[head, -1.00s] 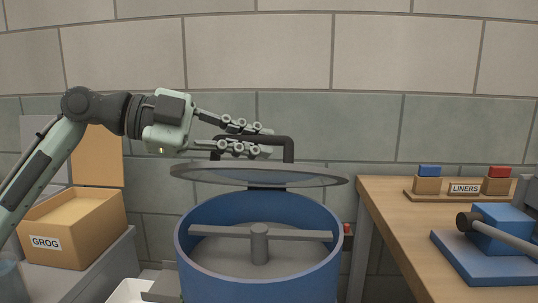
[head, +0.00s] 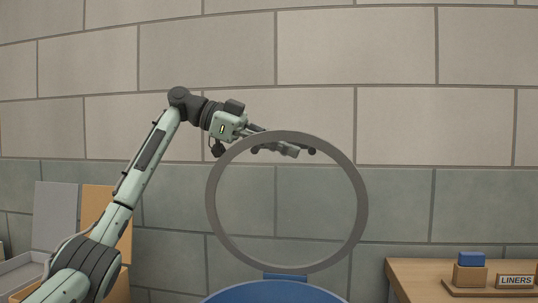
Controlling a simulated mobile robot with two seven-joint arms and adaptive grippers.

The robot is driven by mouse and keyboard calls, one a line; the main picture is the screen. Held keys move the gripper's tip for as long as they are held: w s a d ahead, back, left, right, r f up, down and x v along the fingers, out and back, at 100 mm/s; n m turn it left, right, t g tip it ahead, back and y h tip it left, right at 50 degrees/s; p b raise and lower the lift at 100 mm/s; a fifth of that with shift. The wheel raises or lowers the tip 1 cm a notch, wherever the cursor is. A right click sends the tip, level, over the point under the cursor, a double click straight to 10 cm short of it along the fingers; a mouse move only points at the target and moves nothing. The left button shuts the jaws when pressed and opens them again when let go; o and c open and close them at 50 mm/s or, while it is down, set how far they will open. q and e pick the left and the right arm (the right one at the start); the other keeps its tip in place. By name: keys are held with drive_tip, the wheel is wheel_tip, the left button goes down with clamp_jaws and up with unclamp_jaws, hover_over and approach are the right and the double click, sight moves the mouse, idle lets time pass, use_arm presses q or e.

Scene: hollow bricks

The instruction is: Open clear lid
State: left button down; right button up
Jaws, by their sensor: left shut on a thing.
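The clear lid (head: 362,205) is a grey ring with a see-through pane. It stands nearly upright at the rear of the blue drum (head: 275,292), on a blue hinge piece (head: 285,277). Only the top of the drum shows at the bottom edge; its inside is hidden. My left gripper (head: 290,150) reaches in from the left at the lid's upper part, partly seen behind the ring and through the pane. It is shut on the lid's dark handle, of which only bits show beside the fingers. My right gripper is out of view.
A wooden table at right (head: 420,268) bears a blue-topped block (head: 471,265) and a LINERS sign (head: 515,281). An open tan box flap (head: 98,205) and a grey panel stand at left behind my arm. A block wall fills the back.

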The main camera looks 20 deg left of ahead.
use_arm(q)
drive_tip(key=w+a+n+g, duration=0.1)
drive_tip(key=w+a+n, duration=0.1)
drive_tip(key=w, duration=0.5)
drive_tip(key=shift+w, duration=0.2)
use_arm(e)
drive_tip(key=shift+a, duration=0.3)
use_arm(q)
drive_tip(key=shift+a, duration=0.1)
drive_tip(key=c, duration=1.8)
unclamp_jaws()
drive_tip(key=shift+f, duration=0.1)
drive_tip(key=shift+s, duration=0.15)
